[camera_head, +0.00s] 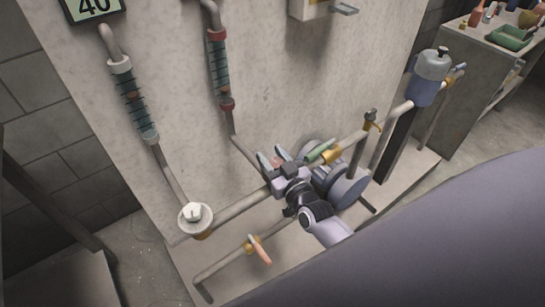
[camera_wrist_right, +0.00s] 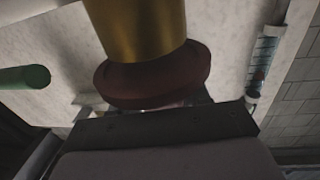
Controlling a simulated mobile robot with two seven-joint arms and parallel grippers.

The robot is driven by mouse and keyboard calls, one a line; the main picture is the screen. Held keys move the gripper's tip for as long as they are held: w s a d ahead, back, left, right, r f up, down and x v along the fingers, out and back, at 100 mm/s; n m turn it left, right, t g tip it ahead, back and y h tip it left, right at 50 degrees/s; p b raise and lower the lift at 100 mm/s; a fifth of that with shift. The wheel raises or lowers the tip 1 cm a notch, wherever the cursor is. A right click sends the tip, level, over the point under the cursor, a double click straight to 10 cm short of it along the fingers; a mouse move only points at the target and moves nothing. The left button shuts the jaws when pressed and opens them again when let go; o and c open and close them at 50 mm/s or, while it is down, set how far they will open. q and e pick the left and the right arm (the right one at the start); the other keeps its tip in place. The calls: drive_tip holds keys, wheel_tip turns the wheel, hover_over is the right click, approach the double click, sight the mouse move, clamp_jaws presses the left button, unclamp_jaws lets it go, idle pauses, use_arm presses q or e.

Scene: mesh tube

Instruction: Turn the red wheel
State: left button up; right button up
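In the right wrist view a dark red wheel (camera_wrist_right: 155,78) sits around the lower end of a brass stem (camera_wrist_right: 137,25), close in front of my right gripper. Part of the wheel is hidden behind the dark gripper edge. In the head view my right gripper (camera_head: 274,163) is at the pipework low on the panel, its two fingers apart. A small reddish patch, probably the wheel, shows between them; the rest is hidden. I cannot tell whether the fingers press on it. My left gripper is not in view.
A green handle (camera_head: 321,151) lies close right of the gripper; grey round housings (camera_head: 347,188) stand below it. A white knob (camera_head: 195,214) is at the left pipe bend, an orange-handled valve (camera_head: 259,252) below. A blue-grey canister (camera_head: 428,78) stands to the right.

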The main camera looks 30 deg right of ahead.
drive_tip(key=c, duration=0.3)
drive_tip(key=shift+y, duration=0.3)
